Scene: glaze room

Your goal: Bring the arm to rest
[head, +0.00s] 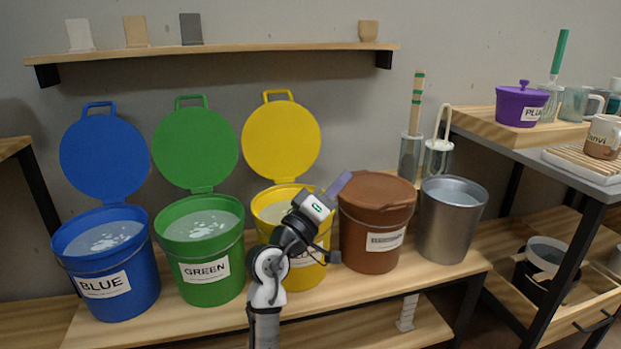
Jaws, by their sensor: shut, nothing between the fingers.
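My arm rises from the bottom middle of the head view, in front of the yellow bucket (308,274). My gripper (340,184) is shut, with nothing held, and points up and to the right. Its tip is in front of the gap between the yellow bucket and the brown lidded bucket (372,250). Whether it touches the brown lid cannot be told from this view. The arm hides part of the yellow bucket and its label.
The open blue bucket (130,290) and green bucket (205,283) stand left on the wooden bench (350,308). A metal bucket (448,232) stands right of the brown one. A wall shelf (230,50) is above. A side table (530,147) with a purple pot (515,108) is at right.

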